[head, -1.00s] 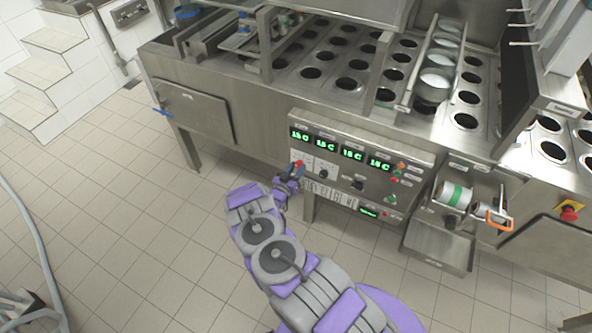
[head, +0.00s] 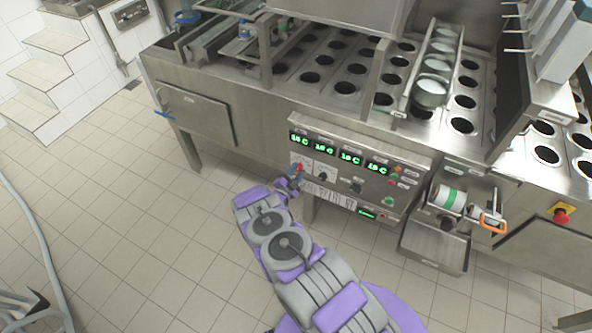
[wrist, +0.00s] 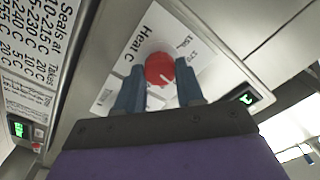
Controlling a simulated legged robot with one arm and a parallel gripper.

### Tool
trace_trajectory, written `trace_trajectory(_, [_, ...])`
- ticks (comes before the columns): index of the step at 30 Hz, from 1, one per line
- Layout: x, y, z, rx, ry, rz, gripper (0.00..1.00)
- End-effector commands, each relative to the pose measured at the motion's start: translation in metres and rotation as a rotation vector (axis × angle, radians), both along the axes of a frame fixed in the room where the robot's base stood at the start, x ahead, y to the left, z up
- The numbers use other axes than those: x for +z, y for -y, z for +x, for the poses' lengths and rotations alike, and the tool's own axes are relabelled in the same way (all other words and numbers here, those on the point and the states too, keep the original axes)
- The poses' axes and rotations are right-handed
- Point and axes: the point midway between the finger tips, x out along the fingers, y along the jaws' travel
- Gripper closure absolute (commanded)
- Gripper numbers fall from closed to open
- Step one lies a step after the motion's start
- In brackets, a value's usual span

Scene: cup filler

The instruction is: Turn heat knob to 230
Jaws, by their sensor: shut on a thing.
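The heat knob is a round red knob (wrist: 159,69) with a white pointer mark, on a white label reading "Heat C". The pointer aims toward the lower right in the wrist view; the number it meets is too small to read. In the head view the red knob (head: 299,167) sits low on the left of the control panel (head: 335,185). My gripper (wrist: 160,80) has its two blue fingers on either side of the knob and is shut on it. In the head view my gripper (head: 293,181) reaches up to the panel.
Green digital displays (head: 325,148) run along the panel above the knob. A black knob (head: 323,176) is close on the right. A film roll (head: 450,198) and metal tray (head: 434,246) stick out further right.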

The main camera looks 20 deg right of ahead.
Motion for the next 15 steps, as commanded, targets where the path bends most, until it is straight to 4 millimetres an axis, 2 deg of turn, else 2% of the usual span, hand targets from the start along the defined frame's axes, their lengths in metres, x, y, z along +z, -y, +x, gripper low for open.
trace_trajectory(15, [-0.0031,-0.0018,0.0002,0.004,0.353,0.284,0.93])
